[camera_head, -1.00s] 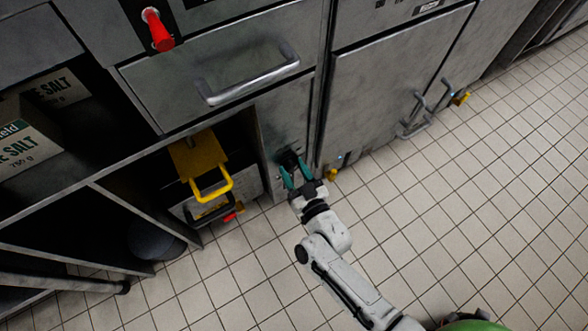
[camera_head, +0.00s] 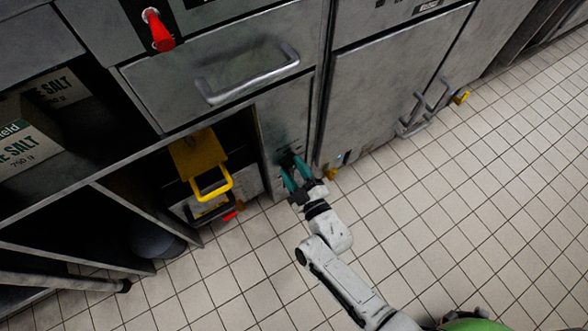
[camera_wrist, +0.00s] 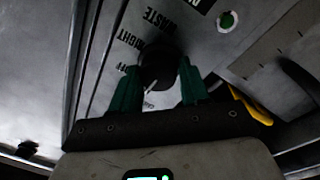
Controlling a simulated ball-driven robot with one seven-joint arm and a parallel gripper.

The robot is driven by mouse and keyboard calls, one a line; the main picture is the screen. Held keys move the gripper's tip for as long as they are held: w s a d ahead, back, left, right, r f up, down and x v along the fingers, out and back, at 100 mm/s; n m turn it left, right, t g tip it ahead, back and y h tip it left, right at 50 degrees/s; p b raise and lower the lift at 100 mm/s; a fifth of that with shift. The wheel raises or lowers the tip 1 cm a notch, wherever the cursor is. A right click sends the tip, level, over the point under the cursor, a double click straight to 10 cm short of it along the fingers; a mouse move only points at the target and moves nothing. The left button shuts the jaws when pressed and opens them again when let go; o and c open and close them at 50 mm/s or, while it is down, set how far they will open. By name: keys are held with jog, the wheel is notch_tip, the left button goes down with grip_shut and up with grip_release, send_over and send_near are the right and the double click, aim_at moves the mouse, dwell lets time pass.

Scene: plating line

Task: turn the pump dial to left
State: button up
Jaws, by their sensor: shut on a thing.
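The pump dial (camera_wrist: 158,66) is a dark round knob with a pale pointer line, on a grey panel below the counter. In the wrist view, lettering beside it includes "WASTE" and what looks like "RIGHT" and "OFF". My gripper (camera_wrist: 155,88) has green fingers, one on each side of the dial, and is shut on it. The pointer line runs toward the lower left of the wrist view. In the head view my gripper (camera_head: 293,168) reaches the lower panel, and its fingers mostly hide the dial.
A green round button or light (camera_wrist: 228,20) sits on the panel near the dial. A yellow handle (camera_head: 212,186) sticks out from the bay to the left. A drawer handle (camera_head: 248,80) is above. The tiled floor (camera_head: 470,200) to the right is clear.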

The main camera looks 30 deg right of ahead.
jog(key=shift+w+d+r+n, duration=0.15)
jog(key=shift+w+r+n, duration=0.05)
jog(key=shift+n, duration=0.3)
jog(key=o, duration=1)
jog(key=shift+f, duration=0.1)
jog(key=shift+s, duration=0.15)
jog(key=shift+s, duration=0.3)
jog(key=s, duration=0.3)
jog(key=s+p, duration=0.1)
jog(key=s, duration=0.2)
jog(key=s+p, duration=0.1)
jog(key=s, duration=0.3)
jog(key=shift+a+f, duration=0.3)
jog(key=shift+f, duration=0.05)
